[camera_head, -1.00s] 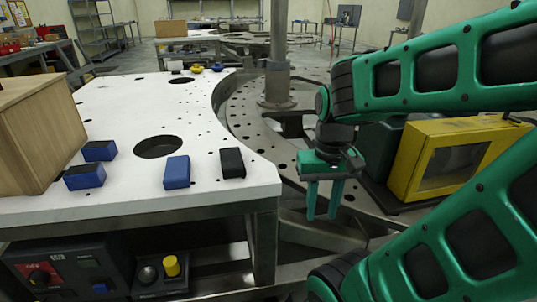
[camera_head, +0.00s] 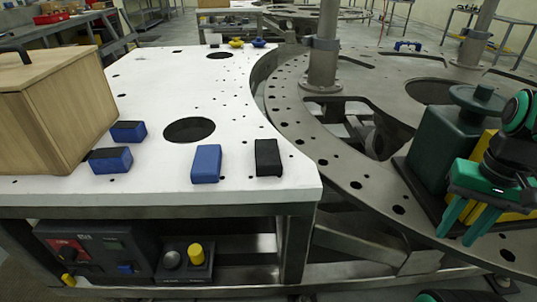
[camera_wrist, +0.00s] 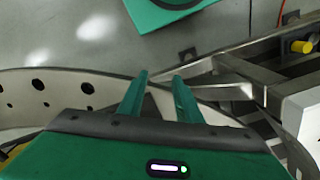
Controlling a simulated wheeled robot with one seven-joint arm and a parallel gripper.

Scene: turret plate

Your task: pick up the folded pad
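Several small pad-like blocks lie on the white table (camera_head: 110,183) in the head view. They are a plain blue block (camera_head: 206,164), a black block (camera_head: 267,157), and two blue blocks with dark tops, one nearer (camera_head: 111,160) and one farther (camera_head: 128,132). I cannot tell for sure which is the folded pad. My green gripper (camera_head: 460,235) is far to the right of them, over the metal ring, with its fingers pointing down. In the wrist view my gripper (camera_wrist: 160,76) has its fingers apart with nothing between them. No block shows in that view.
A wooden box (camera_head: 52,112) stands at the table's left. A round hole (camera_head: 189,130) opens in the tabletop behind the blocks. The perforated metal ring (camera_head: 340,166) curves along the right, with a post (camera_head: 324,58) on it. A control panel (camera_head: 98,252) sits under the table.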

